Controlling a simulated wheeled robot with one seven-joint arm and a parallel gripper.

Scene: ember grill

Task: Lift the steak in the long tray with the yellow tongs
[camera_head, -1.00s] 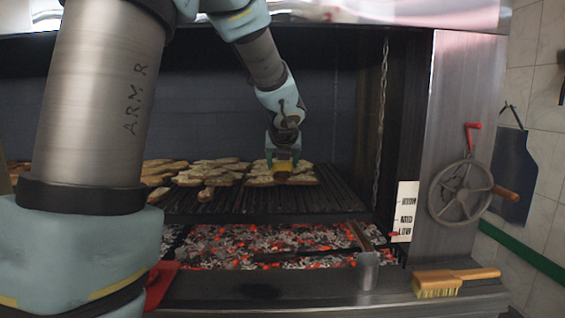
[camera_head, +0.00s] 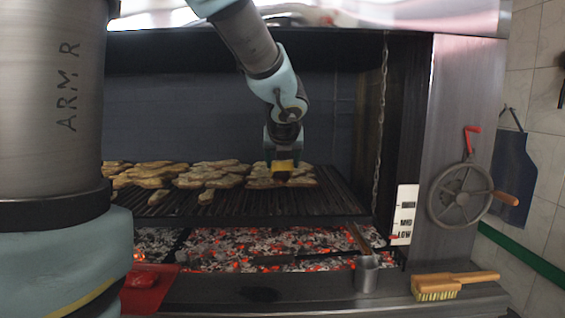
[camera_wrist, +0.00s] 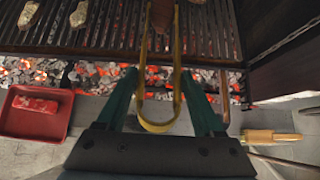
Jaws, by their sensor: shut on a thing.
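My gripper (camera_wrist: 162,100) is shut on the yellow tongs (camera_wrist: 160,124), whose bent end sits between my green fingers in the wrist view. The tongs' two arms reach away over the grill, and their tips are cut off at the top. In the head view, my gripper (camera_head: 283,150) hangs over the right part of the grill, with the yellow tongs (camera_head: 283,165) below it in front of cooked pieces. A red tray (camera_wrist: 17,118) at the wrist view's left holds a red block (camera_wrist: 36,104), perhaps the steak. The tray (camera_head: 150,298) is partly hidden by my arm in the head view.
Several browned pieces (camera_head: 210,176) lie on the grill grate (camera_head: 265,203), above glowing coals (camera_head: 270,245). A crank wheel (camera_head: 461,195) is at right. The grate's front right is bare.

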